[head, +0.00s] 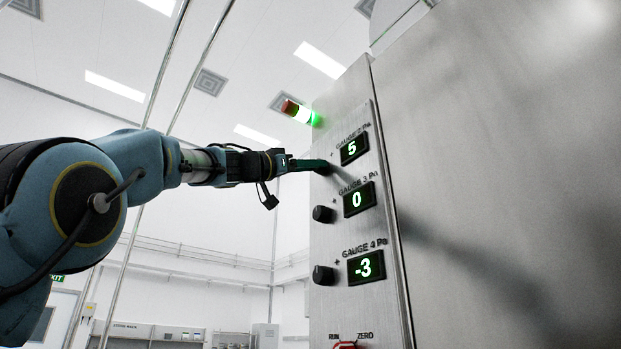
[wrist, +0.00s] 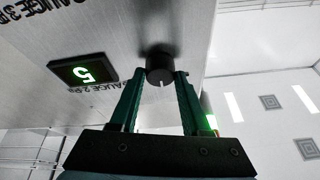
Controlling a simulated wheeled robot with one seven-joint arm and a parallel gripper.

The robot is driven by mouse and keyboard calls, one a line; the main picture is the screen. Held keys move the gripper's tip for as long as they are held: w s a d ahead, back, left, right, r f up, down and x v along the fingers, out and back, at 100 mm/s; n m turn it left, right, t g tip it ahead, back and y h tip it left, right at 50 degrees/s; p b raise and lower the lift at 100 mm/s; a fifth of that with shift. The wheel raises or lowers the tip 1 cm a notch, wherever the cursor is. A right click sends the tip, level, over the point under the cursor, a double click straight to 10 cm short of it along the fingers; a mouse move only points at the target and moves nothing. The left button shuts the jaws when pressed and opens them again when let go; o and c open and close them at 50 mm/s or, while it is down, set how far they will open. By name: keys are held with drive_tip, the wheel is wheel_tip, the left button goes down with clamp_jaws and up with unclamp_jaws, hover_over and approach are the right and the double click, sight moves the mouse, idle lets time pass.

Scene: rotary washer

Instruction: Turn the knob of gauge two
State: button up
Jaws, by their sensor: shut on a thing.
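The gauge two display (head: 354,148) reads a green 5 on the steel panel in the head view. It also shows, turned over, in the wrist view (wrist: 83,71). The gauge two knob (wrist: 160,68) is black and round with a white mark, and sits between my fingertips in the wrist view. My gripper (head: 322,166) reaches the panel from the left and is shut on the knob. Its two green fingers also show in the wrist view (wrist: 158,84), one on each side of the knob.
Below are the gauge three knob (head: 323,214) with its display (head: 360,199) at 0, and the gauge four knob (head: 323,275) with its display (head: 366,267) at -3. A red switch (head: 345,345) is at the bottom. Left of the panel is open room.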

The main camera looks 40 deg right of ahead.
clamp_jaws()
drive_tip(key=shift+n+t, duration=0.4)
drive_tip(key=shift+n, duration=0.2)
drive_tip(key=shift+s+r+n+t+y+p, duration=0.15)
drive_tip(key=shift+n+t+y+p, duration=0.8)
drive_tip(key=shift+n, duration=2.1)
drive_tip(key=shift+s+r+n+t+y+p, duration=0.2)
drive_tip(key=shift+n+t+p, duration=0.45)
drive_tip(key=shift+n+t, duration=1.55)
drive_tip(key=shift+s+f+n+t+y+p, duration=0.1)
drive_tip(key=shift+n+t+y+p, duration=0.45)
drive_tip(key=shift+n, duration=3.3)
drive_tip(key=shift+y, duration=0.3)
